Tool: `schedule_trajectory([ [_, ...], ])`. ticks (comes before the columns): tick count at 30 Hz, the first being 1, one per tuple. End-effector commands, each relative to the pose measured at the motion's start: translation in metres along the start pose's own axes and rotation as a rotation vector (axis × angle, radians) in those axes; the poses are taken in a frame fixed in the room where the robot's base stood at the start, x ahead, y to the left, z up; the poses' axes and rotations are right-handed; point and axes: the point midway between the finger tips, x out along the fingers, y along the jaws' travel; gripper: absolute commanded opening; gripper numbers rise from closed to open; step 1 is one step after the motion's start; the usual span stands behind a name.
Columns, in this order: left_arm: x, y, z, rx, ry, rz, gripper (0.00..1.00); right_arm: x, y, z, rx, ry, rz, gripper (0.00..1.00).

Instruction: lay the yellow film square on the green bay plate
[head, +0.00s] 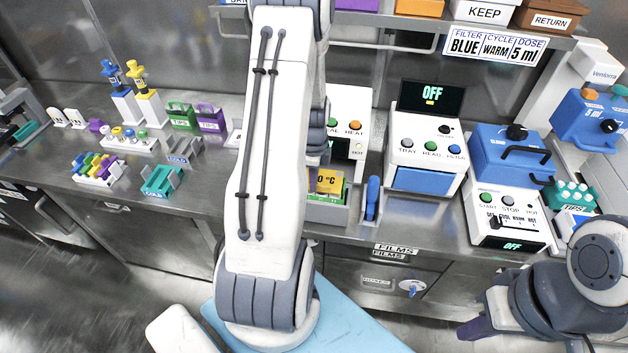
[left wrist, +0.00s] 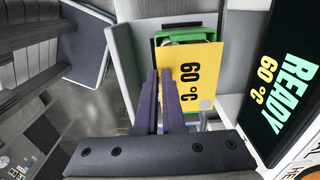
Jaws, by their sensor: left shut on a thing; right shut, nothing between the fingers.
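The yellow film square (left wrist: 191,72), marked 60 °C, is between the purple fingers of my left gripper (left wrist: 165,75), shut on its near edge. It lies over the green bay plate (left wrist: 189,34), whose far rim and side show around it. I cannot tell whether film and plate touch. In the head view the film (head: 328,181) shows above the green plate (head: 325,198), beside my left arm, which hides the left gripper. My right gripper (head: 470,329) is shut and empty at the lower right, away from the bench.
Grey walls (left wrist: 124,68) flank the plate. A dark screen (left wrist: 283,75) reads READY 60 °C. A blue-handled tool (head: 372,198) stands right of the bay. A white machine with an OFF screen (head: 430,97) stands further right.

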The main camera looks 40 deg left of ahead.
Motion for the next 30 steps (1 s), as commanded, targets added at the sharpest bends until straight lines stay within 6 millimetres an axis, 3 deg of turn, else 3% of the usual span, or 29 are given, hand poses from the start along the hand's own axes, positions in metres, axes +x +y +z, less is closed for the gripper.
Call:
schedule_trajectory([
  [23, 0.021, 0.000, 0.000, 0.000, 0.000, 0.000, 0.00, 0.014, 0.001, 0.001, 0.000, 0.000, 0.000, 0.00],
  [27, 0.020, 0.000, 0.000, 0.000, 0.000, 0.000, 0.41, 0.013, 0.001, 0.001, 0.000, 0.000, 0.000, 0.00],
  [30, 0.020, 0.000, 0.000, 0.000, 0.000, 0.000, 0.41, 0.013, 0.001, 0.001, 0.000, 0.000, 0.000, 0.00],
])
